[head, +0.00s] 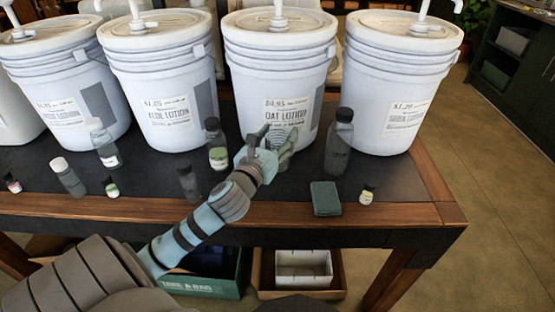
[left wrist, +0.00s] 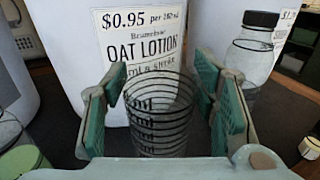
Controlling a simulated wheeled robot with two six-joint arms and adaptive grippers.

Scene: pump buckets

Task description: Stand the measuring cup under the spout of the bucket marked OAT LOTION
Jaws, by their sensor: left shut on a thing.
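The OAT LOTION bucket (head: 278,75) is white with a ribbed rim and stands third from the left; its label also shows in the left wrist view (left wrist: 140,40). Its pump (head: 279,14) rises from the lid, and the top of the pump is cut off by the frame edge. My left gripper (head: 272,139) is in front of this bucket's label. In the left wrist view its green-padded fingers are shut on the clear measuring cup (left wrist: 158,125), which has dark ring markings. The cup appears upright. Whether its base touches the table is hidden. My right gripper is out of view.
Similar pump buckets stand left (head: 160,85) and right (head: 400,85). A dark-capped clear bottle (head: 339,148) is right of my gripper, and a small bottle (head: 217,152) is left. A dark flat box (head: 325,199) and small jar (head: 367,195) lie near the table's front edge.

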